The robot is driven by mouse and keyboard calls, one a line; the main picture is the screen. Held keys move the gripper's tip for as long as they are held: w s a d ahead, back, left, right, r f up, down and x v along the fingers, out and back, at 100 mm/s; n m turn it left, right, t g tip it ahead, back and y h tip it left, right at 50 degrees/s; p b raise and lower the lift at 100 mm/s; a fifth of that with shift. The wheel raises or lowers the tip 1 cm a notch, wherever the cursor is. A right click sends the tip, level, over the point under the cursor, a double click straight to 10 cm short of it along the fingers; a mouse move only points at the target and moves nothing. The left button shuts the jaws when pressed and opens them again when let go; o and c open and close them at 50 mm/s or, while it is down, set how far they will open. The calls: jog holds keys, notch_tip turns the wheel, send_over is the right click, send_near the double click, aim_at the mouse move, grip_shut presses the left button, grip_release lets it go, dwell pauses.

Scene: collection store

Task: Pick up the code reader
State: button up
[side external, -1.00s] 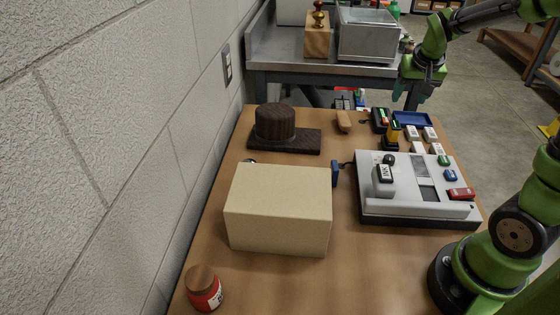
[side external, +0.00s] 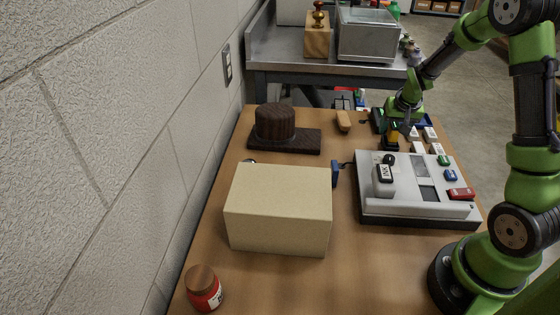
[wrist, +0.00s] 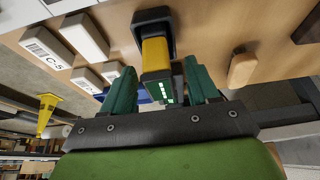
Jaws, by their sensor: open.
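The code reader, seemingly the yellow and black device with a small lit green display, stands in a black holder at the far end of the table; in the side view its yellow body (side external: 393,138) is partly hidden by my gripper (side external: 402,122). In the wrist view the code reader (wrist: 156,58) lies between my two green fingers (wrist: 160,78), its black end with the display toward the palm. The fingers are open, one on each side. The left finger shows a gap to it; the right one is very close, and I cannot tell whether it touches.
White labelled boxes (wrist: 85,36) lie close beside the holder. A tan wooden piece (side external: 344,121) lies to its left. A grey-white machine (side external: 415,211) stands nearer, with a beige box (side external: 279,208) and a dark hat-like object (side external: 275,122) on the left.

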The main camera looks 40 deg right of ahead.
jog(key=shift+c, duration=0.2)
grip_shut()
